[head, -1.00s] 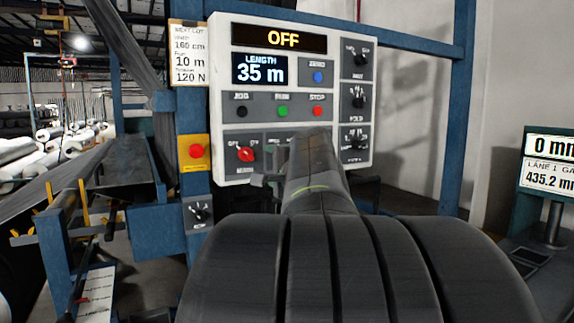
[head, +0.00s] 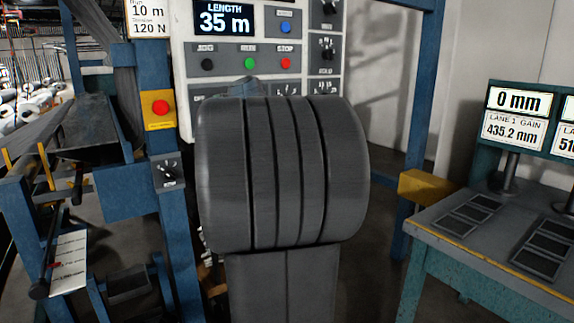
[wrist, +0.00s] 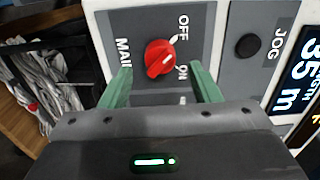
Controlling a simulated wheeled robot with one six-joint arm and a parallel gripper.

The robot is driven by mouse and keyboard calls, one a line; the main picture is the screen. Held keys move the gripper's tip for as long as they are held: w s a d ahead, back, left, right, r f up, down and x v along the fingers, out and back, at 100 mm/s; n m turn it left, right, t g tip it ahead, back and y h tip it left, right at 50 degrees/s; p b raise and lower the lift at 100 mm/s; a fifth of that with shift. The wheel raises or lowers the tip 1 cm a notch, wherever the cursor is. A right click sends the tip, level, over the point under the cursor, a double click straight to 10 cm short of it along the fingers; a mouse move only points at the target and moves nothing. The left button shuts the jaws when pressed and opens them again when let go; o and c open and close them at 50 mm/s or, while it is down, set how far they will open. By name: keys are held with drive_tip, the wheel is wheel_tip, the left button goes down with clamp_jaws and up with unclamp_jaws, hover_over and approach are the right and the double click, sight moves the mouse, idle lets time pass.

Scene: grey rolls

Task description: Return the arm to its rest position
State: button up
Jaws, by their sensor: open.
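The main switch is a red rotary knob (wrist: 160,58) between OFF and ON marks in the wrist view. I cannot tell for sure which mark it points at. My gripper (wrist: 161,70) shows two green fingers, spread apart and empty, one on each side of the knob in the picture. The gap to the panel is hard to judge. In the head view my dark grey arm fills the middle and hides my gripper and the knob. The white control panel (head: 182,60) stands behind it.
The panel has a LENGTH display (head: 224,19) reading 35 m. A red button on a yellow plate (head: 160,108) is left of my arm. A blue frame post (head: 150,65) rises there. A bench (head: 490,262) with gauge displays (head: 517,105) stands at right.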

drive_tip(key=x, duration=0.3)
idle(0.5)
drive_tip(key=b+v, duration=0.1)
drive_tip(key=v, duration=1.3)
drive_tip(key=shift+m, duration=0.3)
drive_tip(key=p+x, duration=0.2)
drive_tip(key=x, duration=1.2)
drive_tip(key=shift+w+r, duration=0.15)
drive_tip(key=shift+r, duration=0.05)
drive_tip(key=m+p, duration=0.8)
drive_tip(key=p, duration=0.2)
drive_tip(key=m+p, duration=0.9)
drive_tip(key=shift+f+p, duration=0.2)
drive_tip(key=shift+p, duration=0.2)
